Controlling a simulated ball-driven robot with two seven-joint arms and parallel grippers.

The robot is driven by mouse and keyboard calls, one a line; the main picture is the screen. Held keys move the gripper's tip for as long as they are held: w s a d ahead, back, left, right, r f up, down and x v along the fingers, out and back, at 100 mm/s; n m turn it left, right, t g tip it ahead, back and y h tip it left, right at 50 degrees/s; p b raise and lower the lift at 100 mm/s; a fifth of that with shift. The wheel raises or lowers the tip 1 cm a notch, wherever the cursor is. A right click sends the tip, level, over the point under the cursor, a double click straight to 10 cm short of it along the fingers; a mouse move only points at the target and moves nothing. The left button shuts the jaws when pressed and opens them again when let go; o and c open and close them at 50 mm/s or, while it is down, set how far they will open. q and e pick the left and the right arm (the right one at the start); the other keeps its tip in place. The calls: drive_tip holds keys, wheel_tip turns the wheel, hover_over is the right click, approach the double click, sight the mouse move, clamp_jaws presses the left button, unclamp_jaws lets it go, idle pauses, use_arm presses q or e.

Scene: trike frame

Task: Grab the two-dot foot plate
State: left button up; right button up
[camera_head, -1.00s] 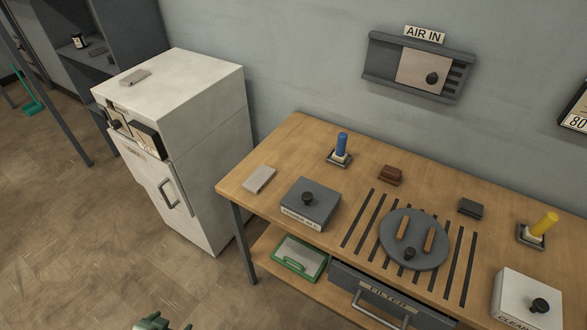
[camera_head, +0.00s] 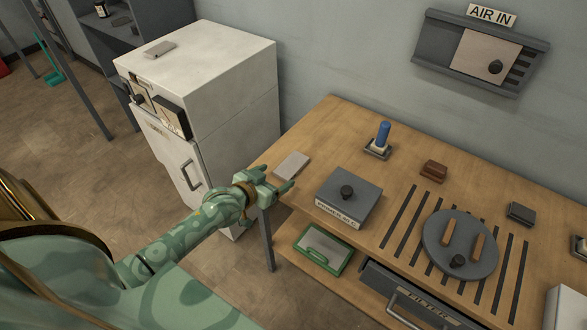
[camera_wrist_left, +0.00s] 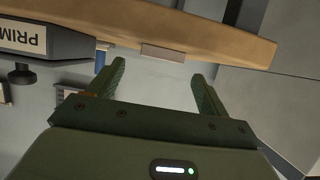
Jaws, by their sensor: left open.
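A flat pale grey plate (camera_head: 291,165) lies on the workbench near its left corner. It also shows edge-on in the wrist view (camera_wrist_left: 163,52), ahead between my fingers. A similar grey plate (camera_head: 159,48) lies on top of the white fridge. I cannot make out dots on either, so I cannot tell which is the two-dot foot plate. My left gripper (camera_head: 279,180) is open and empty beside the bench's left edge, just short of the bench plate. It also shows in the wrist view (camera_wrist_left: 160,88). My right gripper is out of view.
The workbench (camera_head: 330,120) holds a dark labelled box (camera_head: 348,199) right of the plate, a blue-handled item (camera_head: 382,138), a brown block (camera_head: 433,171) and a round disc (camera_head: 459,262). A green-framed tray (camera_head: 323,247) is on the shelf below. The fridge (camera_head: 215,75) stands left.

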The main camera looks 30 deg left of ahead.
sight(291, 165)
use_arm(q)
drive_tip(key=b+x, duration=0.1)
drive_tip(key=x, duration=0.2)
drive_tip(key=b+x, duration=0.1)
drive_tip(key=x, duration=0.2)
drive_tip(key=shift+w+r, duration=0.15)
drive_tip(key=shift+w, duration=0.15)
drive_tip(key=shift+r, duration=0.1)
drive_tip(key=shift+s, duration=0.1)
drive_tip(key=c, duration=1.3)
drive_tip(key=shift+o, duration=0.2)
drive_tip(key=shift+r, duration=0.15)
